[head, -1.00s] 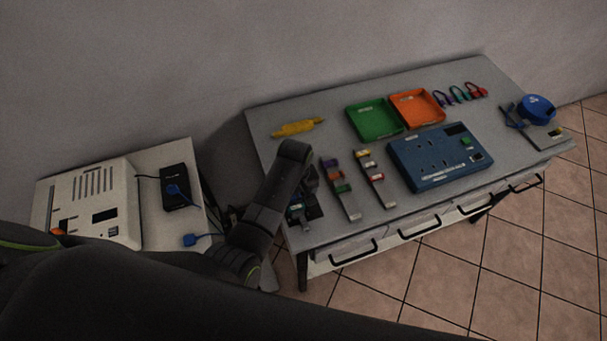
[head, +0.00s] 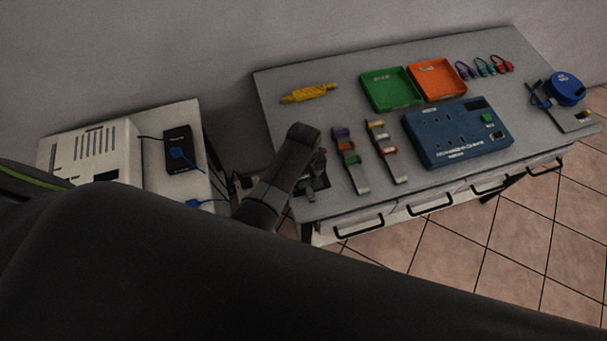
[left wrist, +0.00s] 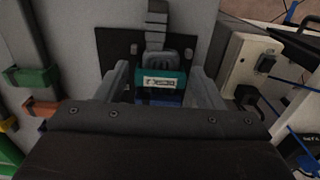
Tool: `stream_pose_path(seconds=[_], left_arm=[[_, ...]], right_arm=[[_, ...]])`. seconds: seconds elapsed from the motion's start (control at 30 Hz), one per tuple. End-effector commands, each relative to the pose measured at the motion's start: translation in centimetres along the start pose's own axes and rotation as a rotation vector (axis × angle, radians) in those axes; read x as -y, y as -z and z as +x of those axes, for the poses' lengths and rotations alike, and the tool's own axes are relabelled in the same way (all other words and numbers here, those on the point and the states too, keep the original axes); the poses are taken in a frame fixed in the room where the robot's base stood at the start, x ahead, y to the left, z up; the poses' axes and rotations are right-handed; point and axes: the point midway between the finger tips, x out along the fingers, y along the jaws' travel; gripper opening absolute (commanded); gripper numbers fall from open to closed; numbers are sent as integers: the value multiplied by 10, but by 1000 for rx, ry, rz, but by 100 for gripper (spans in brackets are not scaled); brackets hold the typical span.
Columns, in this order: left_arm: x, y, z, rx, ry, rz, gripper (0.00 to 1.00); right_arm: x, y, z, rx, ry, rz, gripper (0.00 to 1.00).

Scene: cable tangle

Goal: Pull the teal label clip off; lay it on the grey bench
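The teal label clip (left wrist: 161,80) with a white label shows in the left wrist view. It sits around a dark grey part standing on a black plate (left wrist: 118,48) on the grey bench (head: 300,128). A blue part shows just below the clip. My left gripper (left wrist: 160,84) is open, with one finger on each side of the clip and visible gaps between. In the head view, my left gripper (head: 314,184) is over the black plate at the bench's left end, and my arm hides the clip. My right gripper is not in view.
Two grey strips with coloured clips (head: 350,160) (head: 387,152) lie right of the plate. A blue socket box (head: 457,134), green tray (head: 391,90), orange tray (head: 437,80) and yellow piece (head: 309,93) are on the bench. A white side table (head: 186,112) stands left.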

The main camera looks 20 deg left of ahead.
Motion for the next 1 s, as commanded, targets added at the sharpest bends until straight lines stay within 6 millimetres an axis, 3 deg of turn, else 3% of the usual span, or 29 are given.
stream_pose_path(seconds=[0.03,0.23,0.27,0.43,1.0], left_arm=[[0,0,0,0,0,0,55],[0,0,0,0,0,0,29],[0,0,0,0,0,0,46],[0,0,0,0,0,0,24],[0,0,-4,0,0,0,24]], right_arm=[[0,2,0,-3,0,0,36],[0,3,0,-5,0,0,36],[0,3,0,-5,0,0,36],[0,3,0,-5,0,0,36],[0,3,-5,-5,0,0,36]])
